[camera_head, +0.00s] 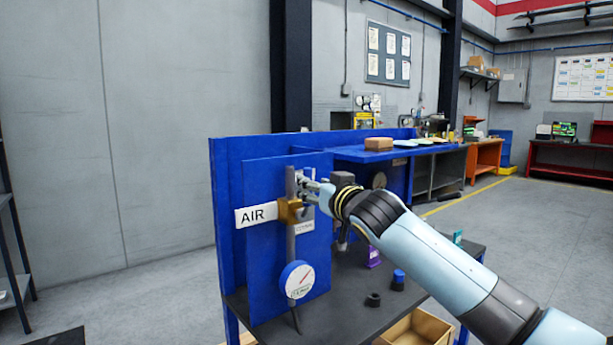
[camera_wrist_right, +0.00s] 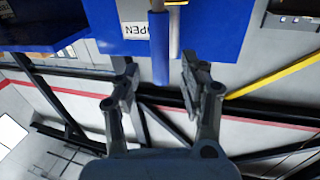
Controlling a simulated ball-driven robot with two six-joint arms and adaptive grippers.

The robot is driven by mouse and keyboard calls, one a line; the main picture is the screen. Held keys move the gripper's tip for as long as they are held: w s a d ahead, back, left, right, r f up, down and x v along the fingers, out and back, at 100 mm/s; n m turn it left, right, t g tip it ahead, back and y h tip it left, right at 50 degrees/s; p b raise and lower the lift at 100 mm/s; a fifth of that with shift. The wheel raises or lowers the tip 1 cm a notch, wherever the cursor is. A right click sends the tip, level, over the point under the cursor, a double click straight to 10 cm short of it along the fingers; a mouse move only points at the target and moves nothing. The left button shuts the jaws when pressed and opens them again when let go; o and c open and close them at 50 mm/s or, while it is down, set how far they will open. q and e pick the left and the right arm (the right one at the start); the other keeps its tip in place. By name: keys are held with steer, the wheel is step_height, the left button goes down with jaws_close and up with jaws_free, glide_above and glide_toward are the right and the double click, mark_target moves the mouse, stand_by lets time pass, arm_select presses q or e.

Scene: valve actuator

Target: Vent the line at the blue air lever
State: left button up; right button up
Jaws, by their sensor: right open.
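The blue air lever (camera_wrist_right: 160,48) shows in the right wrist view as a narrow blue bar that reaches between my fingers. My right gripper (camera_head: 311,184) is at the brass valve body (camera_head: 290,210) on the vertical grey pipe, beside the white AIR sign (camera_head: 256,215). In the right wrist view the gripper (camera_wrist_right: 158,68) is open, with a finger on each side of the lever and visible gaps. An OPEN label (camera_wrist_right: 140,30) appears upside down by the lever's base. My left gripper is not in view.
A round pressure gauge (camera_head: 297,280) hangs low on the pipe, in front of the blue panel (camera_head: 262,175). The dark bench top (camera_head: 345,312) carries small blue, black and purple parts. A wooden box (camera_head: 420,328) stands at the lower right. A blue shelf (camera_head: 350,153) is behind.

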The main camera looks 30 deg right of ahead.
mark_target(307, 205)
steer(key=shift+w+d+p, duration=0.2)
steer(key=shift+w+p, duration=0.05)
steer(key=shift+w, duration=0.85)
steer(key=shift+w+d+p, duration=0.15)
steer(key=shift+w+p, duration=0.05)
steer(key=shift+w, duration=0.85)
steer(key=shift+c, duration=0.4)
jaws_close()
steer(key=shift+w+f, duration=0.2)
steer(key=shift+f, duration=0.05)
